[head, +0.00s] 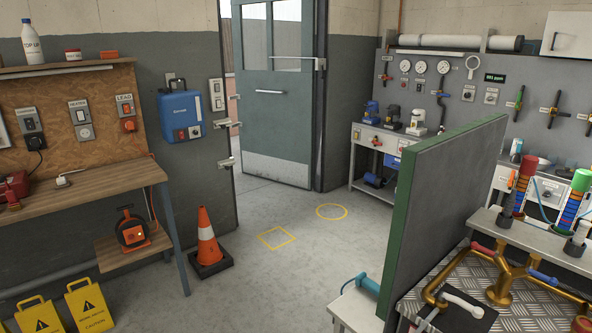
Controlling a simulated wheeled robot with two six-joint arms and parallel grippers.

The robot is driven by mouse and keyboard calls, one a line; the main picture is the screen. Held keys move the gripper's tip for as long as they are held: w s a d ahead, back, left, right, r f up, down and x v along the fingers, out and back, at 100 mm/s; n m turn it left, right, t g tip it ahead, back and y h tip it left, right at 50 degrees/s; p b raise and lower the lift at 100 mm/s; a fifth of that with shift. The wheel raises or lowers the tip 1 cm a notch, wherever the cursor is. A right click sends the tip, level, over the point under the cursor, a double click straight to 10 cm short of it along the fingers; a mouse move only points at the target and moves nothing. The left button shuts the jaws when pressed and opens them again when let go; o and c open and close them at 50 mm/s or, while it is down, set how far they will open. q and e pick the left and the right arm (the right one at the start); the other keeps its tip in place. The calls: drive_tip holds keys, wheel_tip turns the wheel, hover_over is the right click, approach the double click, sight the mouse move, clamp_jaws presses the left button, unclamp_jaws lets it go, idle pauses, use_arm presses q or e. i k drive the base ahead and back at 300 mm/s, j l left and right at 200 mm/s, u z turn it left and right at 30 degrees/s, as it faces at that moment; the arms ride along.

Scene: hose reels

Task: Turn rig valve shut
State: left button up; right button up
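A brass pipe rig (500,285) stands on a metal tread-plate bench at the lower right. It carries a red lever (481,248) at its upper left and a blue lever (543,277) at its right. I cannot tell from the picture which valve is the rig valve, or whether either is open or shut. A white curved handle (460,302) lies on a black plate in front of the pipes. Neither of my grippers is in view.
A green-edged grey partition (440,205) stands left of the rig. Wall valves (519,103) and gauges (404,66) hang behind. An orange cone (208,238) and yellow caution signs (88,308) stand at left. The middle floor (285,265) is clear, toward an open door (272,110).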

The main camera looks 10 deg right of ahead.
sight(513, 172)
drive_tip(key=i+j+u, duration=0.55)
drive_tip(key=i, duration=0.3)
drive_tip(key=i+u, duration=0.25)
drive_tip(key=i, duration=0.15)
drive_tip(key=i+l+z, duration=0.2)
drive_tip(key=i+z, duration=0.6)
drive_tip(key=i, duration=0.2)
drive_tip(key=i+j+z, duration=0.15)
drive_tip(key=i+z, duration=0.2)
drive_tip(key=i, duration=0.15)
drive_tip(key=i+j+z, duration=0.25)
drive_tip(key=i+z, duration=0.15)
drive_tip(key=i+l+z, duration=0.2)
drive_tip(key=i+z, duration=0.75)
drive_tip(key=i+j+z, duration=0.25)
drive_tip(key=i+z, duration=0.25)
drive_tip(key=i+j+z, duration=0.5)
drive_tip(key=i+l, duration=0.05)
drive_tip(key=i, duration=0.05)
